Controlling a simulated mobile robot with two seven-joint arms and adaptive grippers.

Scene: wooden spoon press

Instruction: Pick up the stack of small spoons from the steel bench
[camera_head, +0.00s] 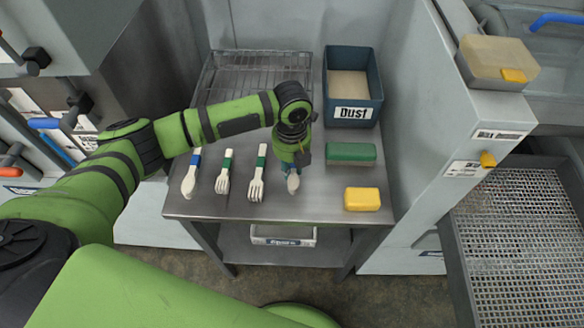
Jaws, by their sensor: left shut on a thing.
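My left gripper (289,168) points down over the steel bench (318,205), right of the middle of the row of cutlery. It is shut on a stack of small spoons (293,183); the pale spoon end sticks out toward the bench's front edge. The gripper and wrist hide the rest of the stack. I cannot tell whether the stack touches the bench. To the left lie a spoon stack with a blue band (191,176) and two fork stacks with green bands, one nearer the left (224,173) and one nearer the gripper (258,175). My right gripper is not in view.
A green block (350,153) and a yellow block (362,199) lie to the right of the gripper. Behind them stands a dark blue bin labelled "Dust" (367,117). A wire rack (225,75) lies at the back left. A grey cabinet wall (420,120) bounds the bench's right side.

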